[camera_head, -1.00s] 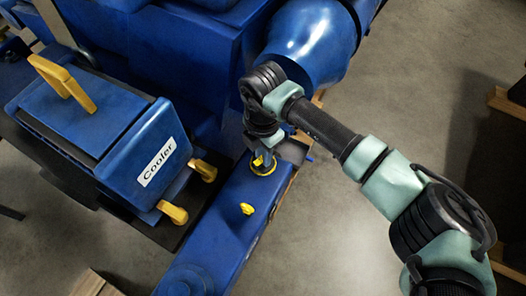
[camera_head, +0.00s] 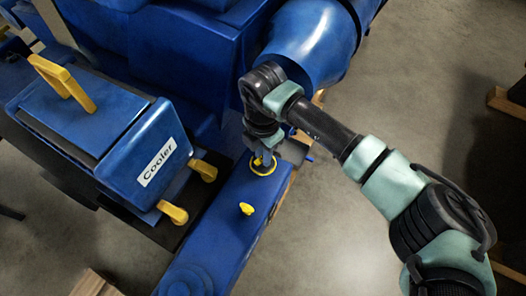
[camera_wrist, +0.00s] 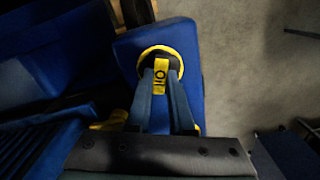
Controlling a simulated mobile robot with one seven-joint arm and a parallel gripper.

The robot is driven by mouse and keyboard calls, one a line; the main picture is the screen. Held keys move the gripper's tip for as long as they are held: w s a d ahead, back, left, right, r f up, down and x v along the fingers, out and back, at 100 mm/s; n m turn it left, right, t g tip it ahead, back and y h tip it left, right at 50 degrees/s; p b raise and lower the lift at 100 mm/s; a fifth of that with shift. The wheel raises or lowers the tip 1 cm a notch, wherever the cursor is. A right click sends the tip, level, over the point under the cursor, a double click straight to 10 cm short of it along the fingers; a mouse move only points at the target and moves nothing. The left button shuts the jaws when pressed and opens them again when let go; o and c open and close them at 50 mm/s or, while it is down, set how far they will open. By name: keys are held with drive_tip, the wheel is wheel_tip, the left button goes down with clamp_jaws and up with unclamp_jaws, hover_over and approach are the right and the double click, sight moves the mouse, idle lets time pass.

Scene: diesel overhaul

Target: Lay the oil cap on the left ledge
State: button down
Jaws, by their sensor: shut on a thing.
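The oil cap (camera_wrist: 160,76) has a yellow tab marked OIL. My gripper (camera_wrist: 161,75) is shut on this tab in the wrist view. A yellow ring (camera_wrist: 148,50) with a dark inside shows around and behind the tab; I cannot tell whether the cap is seated in it or just above it. In the head view my gripper (camera_head: 262,156) points down at the yellow ring (camera_head: 262,170) on top of a long blue ledge (camera_head: 222,222). The fingers and wrist hide most of the cap there. I cannot tell which surface is the left ledge.
The blue cooler box (camera_head: 140,150) with yellow handles stands close on the left. A large blue cylinder (camera_head: 315,42) rises behind my arm. Open floor (camera_head: 335,225) lies to the right.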

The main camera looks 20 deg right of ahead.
drive_tip(key=shift+r, duration=0.15)
drive_tip(key=shift+r+p, duration=2.5)
drive_tip(key=shift+f, duration=0.1)
